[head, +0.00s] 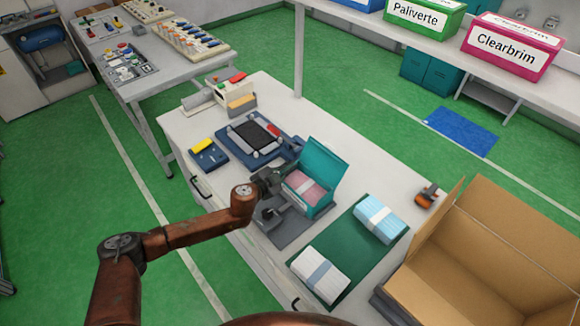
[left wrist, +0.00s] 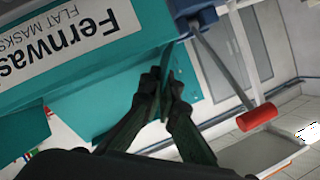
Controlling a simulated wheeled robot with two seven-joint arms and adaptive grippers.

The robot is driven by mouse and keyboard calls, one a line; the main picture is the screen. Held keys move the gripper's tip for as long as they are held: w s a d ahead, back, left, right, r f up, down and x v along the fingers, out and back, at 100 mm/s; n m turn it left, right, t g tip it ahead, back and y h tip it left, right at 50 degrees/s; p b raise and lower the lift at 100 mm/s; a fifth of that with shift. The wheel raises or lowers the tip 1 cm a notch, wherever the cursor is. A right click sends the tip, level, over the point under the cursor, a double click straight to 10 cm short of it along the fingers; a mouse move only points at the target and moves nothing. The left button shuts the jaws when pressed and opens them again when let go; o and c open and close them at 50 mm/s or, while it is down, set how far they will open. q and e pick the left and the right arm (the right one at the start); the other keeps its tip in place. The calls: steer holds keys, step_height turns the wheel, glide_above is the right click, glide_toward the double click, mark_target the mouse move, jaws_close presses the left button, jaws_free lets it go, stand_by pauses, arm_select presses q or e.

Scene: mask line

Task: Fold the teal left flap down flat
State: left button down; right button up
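The teal mask box (head: 322,203) stands on a dark grey fixture (head: 290,232) on the white bench, with pink masks (head: 304,188) inside. Its large lid (head: 325,160) stands up at the back. In the left wrist view the box front (left wrist: 70,75) carries a white label reading "Fernwas… FLAT MASKS". My left gripper (head: 272,183) is at the box's left side. Its dark fingers (left wrist: 164,82) are close together beside a teal flap (left wrist: 192,88). A thin teal edge shows at the fingertips; I cannot tell whether it is between or behind them. My right gripper is not in view.
A green mat (head: 340,243) with blue and white mask packs lies right of the fixture. A large open cardboard box (head: 490,235) stands beyond it, near an orange-and-black tool (head: 427,195). A blue-and-black device (head: 255,136) and a small blue tray (head: 208,158) sit behind my gripper.

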arm_select(q)
steer(key=shift+s+d+f+m+t, duration=0.3)
steer(key=shift+f+m, duration=0.1)
steer(key=shift+m, duration=0.2)
steer(key=shift+s+d+f+m+t+y+b, duration=0.15)
steer(key=shift+f+m+t+y+b, duration=0.25)
steer(key=shift+m, duration=0.5)
steer(key=shift+r, duration=0.15)
steer(key=c, duration=2.2)
jaws_free()
steer(key=v, duration=1.2)
steer(key=shift+c, duration=0.7)
